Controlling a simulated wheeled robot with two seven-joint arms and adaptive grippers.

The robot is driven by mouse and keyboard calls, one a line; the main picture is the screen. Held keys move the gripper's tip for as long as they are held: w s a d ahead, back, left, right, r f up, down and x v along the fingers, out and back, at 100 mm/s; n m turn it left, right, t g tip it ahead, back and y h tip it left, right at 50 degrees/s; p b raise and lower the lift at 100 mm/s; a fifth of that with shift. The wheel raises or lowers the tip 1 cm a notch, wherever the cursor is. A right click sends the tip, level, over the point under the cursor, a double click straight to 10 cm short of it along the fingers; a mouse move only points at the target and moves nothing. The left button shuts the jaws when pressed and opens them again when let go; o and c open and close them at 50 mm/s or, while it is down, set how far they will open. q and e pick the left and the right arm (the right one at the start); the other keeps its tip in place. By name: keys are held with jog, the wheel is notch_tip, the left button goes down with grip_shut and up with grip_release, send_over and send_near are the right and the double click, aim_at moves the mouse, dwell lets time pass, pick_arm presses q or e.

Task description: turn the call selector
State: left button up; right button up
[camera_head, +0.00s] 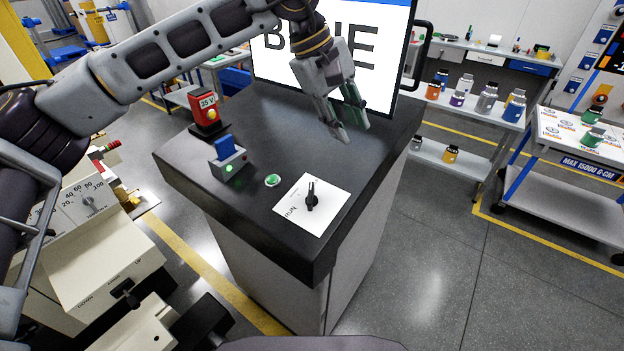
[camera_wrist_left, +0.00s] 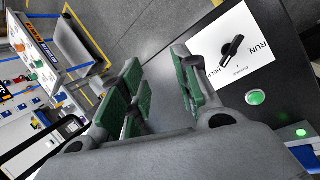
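The call selector (camera_head: 312,199) is a black knob on a white plate (camera_head: 325,222) on the dark bench top. Its handle stands roughly upright in the head view. The selector also shows in the left wrist view (camera_wrist_left: 232,48), where RUN and HELP are readable; a smaller label is hard to read. My left gripper (camera_head: 353,132) is above the bench, behind and right of the selector, apart from it. Its green-padded fingers, also in the left wrist view (camera_wrist_left: 158,65), are spread with nothing between them. My right gripper is not in view.
A green button (camera_head: 272,181), a grey box with a blue top (camera_head: 228,158) and a red unit marked 35 V (camera_head: 205,110) stand left of the plate. A large screen (camera_head: 385,50) stands behind my gripper. The bench top right of the plate is clear.

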aim_at(311, 185)
pick_arm(q)
jog(key=a+f+m+y, duration=0.2)
jog(key=a+m+y, duration=0.2)
jog(key=a+m, duration=0.3)
jog(key=shift+s+a, duration=0.3)
jog(key=shift+s, duration=0.05)
jog(key=shift+f, duration=0.1)
jog(key=shift+d+f+p, duration=0.2)
jog(key=shift+f+p, duration=0.15)
jog(key=shift+f, duration=1.9)
jog(key=shift+d+f+p, duration=0.15)
jog(key=shift+f+p, duration=0.15)
jog(key=shift+f, duration=1.95)
jog(key=shift+d+f+p, duration=0.2)
jog(key=shift+f+p, duration=0.15)
jog(key=shift+f, duration=1.9)
grip_shut()
